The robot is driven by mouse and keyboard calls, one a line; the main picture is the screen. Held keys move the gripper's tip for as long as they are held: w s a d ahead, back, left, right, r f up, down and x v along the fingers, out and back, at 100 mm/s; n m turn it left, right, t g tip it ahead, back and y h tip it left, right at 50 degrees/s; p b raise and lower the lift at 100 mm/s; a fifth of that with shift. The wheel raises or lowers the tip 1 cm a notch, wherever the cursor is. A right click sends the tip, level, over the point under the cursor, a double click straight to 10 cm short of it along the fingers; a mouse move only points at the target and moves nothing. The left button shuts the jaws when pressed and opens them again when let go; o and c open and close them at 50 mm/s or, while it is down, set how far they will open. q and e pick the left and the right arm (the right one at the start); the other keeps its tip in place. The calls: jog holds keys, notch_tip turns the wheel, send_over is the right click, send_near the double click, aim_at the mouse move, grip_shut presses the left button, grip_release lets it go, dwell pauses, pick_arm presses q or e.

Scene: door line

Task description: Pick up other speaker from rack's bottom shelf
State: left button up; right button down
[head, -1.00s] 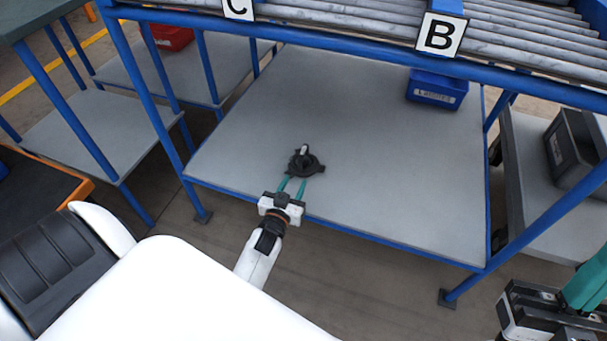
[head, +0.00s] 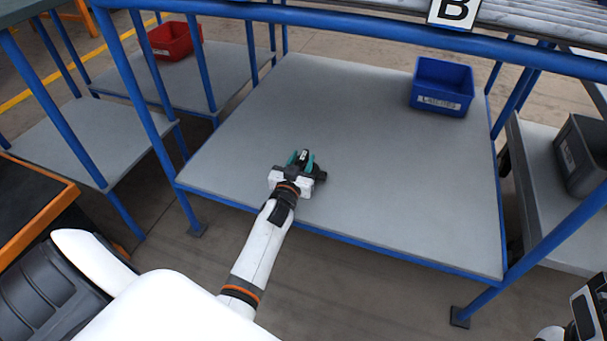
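The black round speaker (head: 319,174) lies on the grey bottom shelf (head: 390,190) of the blue-framed rack, near its front edge and left of the middle. My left gripper (head: 302,160) reaches in from the front. Its two teal fingers stand on either side of the speaker's raised middle part, with a gap between them that looks open. The gripper body hides much of the speaker, and I cannot tell whether the fingers touch it. Part of my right gripper (head: 588,308) shows at the lower right edge; its fingers are out of the picture.
A blue bin (head: 441,88) with a label stands at the shelf's back right. The rack's blue posts and upper front beam (head: 340,20) frame the opening. A red bin (head: 172,41) is on the left rack, a dark grey bin (head: 583,155) at right. Most of the shelf is clear.

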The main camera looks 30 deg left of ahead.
pick_arm(q)
jog(key=shift+x, duration=0.95)
jog(key=shift+c, duration=0.4)
grip_shut()
jog(key=shift+r, duration=0.15)
